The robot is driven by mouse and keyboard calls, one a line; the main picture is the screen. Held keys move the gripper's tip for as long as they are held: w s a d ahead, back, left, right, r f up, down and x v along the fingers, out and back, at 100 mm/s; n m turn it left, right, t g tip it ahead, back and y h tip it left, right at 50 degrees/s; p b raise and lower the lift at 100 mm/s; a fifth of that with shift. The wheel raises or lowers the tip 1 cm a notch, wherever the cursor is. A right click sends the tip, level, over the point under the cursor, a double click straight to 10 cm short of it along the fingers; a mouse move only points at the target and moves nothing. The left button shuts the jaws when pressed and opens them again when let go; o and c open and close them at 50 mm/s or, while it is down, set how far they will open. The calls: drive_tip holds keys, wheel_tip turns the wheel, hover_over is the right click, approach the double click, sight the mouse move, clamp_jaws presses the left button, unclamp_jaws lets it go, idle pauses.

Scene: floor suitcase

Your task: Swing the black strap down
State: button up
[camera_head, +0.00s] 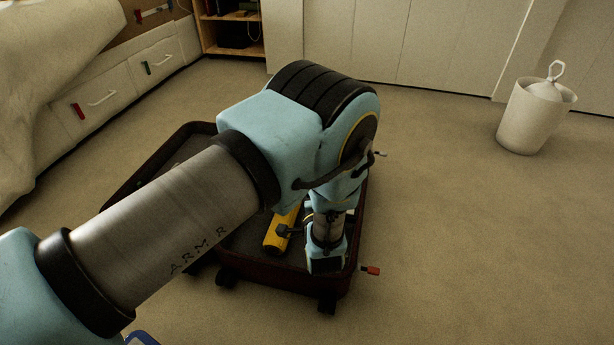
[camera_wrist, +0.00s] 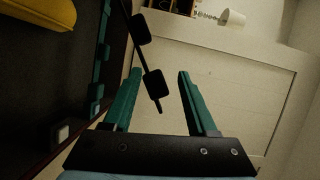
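In the wrist view, a thin black strap (camera_wrist: 148,62) with two square black pads runs down from the top edge. Its lower end hangs in the gap between my two teal fingers. My gripper (camera_wrist: 161,73) is open, with a clear gap between the fingers. I cannot tell whether either finger touches the strap. The dark open suitcase (camera_wrist: 85,90) is at the left of that view. In the head view, the suitcase (camera_head: 340,283) lies on the floor beneath my arm, which hides much of it and my fingertips. I cannot make out the strap there.
A yellow object (camera_head: 273,243) lies inside the suitcase. A small red-tipped part (camera_head: 371,270) sticks out at its right side. A white bin (camera_head: 527,125) stands at the right. Drawers (camera_head: 105,97) line the left wall.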

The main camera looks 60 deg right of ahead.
drive_tip(key=shift+r+p+v, duration=0.15)
drive_tip(key=shift+p+v, duration=0.3)
drive_tip(key=shift+v, duration=0.55)
drive_tip(key=shift+r+p+v, duration=0.15)
drive_tip(key=shift+p+v, duration=0.3)
drive_tip(key=shift+v, duration=0.5)
